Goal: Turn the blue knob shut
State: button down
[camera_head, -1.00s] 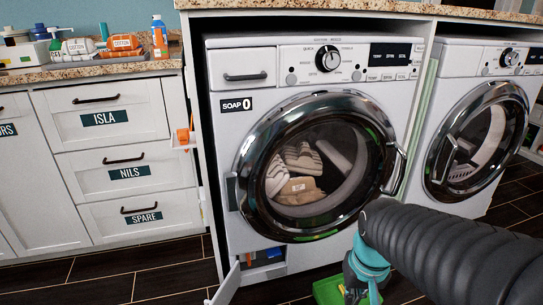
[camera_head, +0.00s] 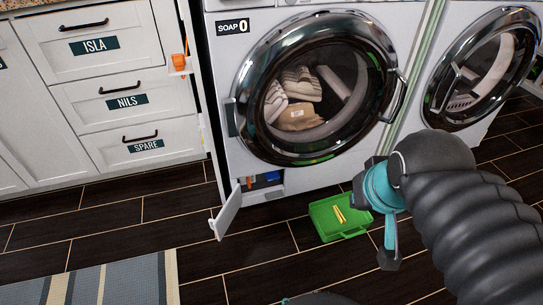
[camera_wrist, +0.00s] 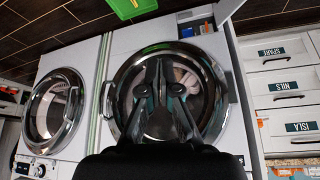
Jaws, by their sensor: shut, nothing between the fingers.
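A small blue part (camera_head: 273,177), likely the blue knob, shows inside the open hatch at the lower left of the left washer (camera_head: 225,110). It is small and partly shadowed, so its turn position cannot be told. It also shows at the top right of the wrist view (camera_wrist: 205,27). An orange part (camera_head: 249,183) sits beside it on the left. The hatch door (camera_head: 228,213) hangs open toward the floor. My gripper (camera_wrist: 160,64) is shut and empty, seen against the washer's round door, apart from the knob.
A green tray (camera_head: 327,228) with yellow sticks lies on the floor in front of the washer, right of the hatch. A striped rug (camera_head: 100,285) lies at the lower left. White drawers (camera_head: 125,100) stand on the left. The floor before the hatch is mostly clear.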

aim_at(270, 175)
jog(key=z, duration=1)
jog(key=k, duration=1.2)
jog(key=u, duration=0.9)
jog(key=i, duration=0.45)
jog(key=u, duration=0.05)
